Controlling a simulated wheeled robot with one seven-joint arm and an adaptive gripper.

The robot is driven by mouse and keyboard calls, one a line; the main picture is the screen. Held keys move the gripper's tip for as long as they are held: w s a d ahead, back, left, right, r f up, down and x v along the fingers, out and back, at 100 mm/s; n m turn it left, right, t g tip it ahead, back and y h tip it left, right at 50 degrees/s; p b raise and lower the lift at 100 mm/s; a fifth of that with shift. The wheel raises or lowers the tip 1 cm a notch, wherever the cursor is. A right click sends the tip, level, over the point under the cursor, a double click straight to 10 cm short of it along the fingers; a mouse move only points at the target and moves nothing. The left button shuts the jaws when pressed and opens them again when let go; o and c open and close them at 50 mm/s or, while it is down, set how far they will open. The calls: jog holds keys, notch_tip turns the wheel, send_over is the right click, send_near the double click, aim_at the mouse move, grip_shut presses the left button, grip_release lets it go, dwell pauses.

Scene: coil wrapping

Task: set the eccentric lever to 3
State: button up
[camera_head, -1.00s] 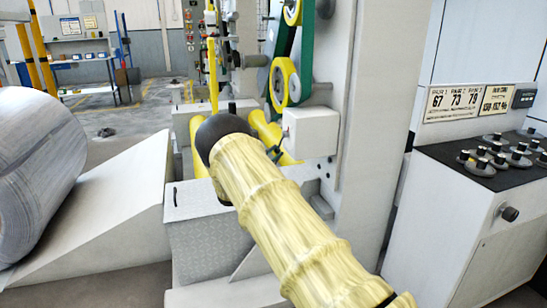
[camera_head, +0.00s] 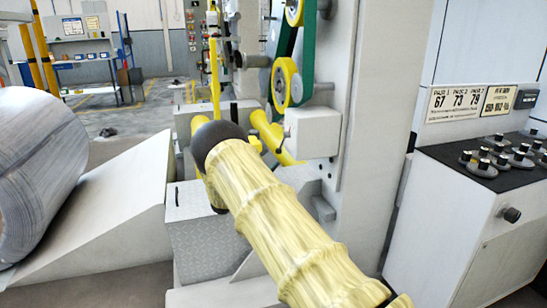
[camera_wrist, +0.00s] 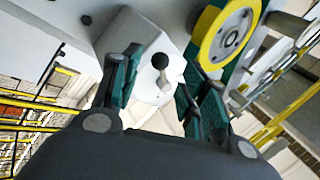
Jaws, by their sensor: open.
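The eccentric lever has a round black knob (camera_wrist: 161,61) on a short pale stem, seen in the wrist view against a white housing. The white box (camera_head: 312,133) on the machine column shows in the head view. A dark piece beside it may be the lever, but is too small to tell. My gripper (camera_wrist: 165,78) is open, with its two dark green-padded fingers on either side of the knob in the picture. The knob appears beyond the fingertips, and I see no contact. In the head view, my yellow-sleeved arm hides the gripper. No number scale is readable.
A yellow-rimmed wheel (camera_wrist: 227,37) is close to the right finger. Yellow rollers (camera_head: 272,135) and a green belt (camera_head: 284,62) flank the column. A large wrapped coil (camera_head: 40,175) lies left of a pale ramp (camera_head: 115,200). A control desk (camera_head: 455,215) stands right.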

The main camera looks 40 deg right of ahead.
jog(key=v, duration=0.8)
dwell(0.4)
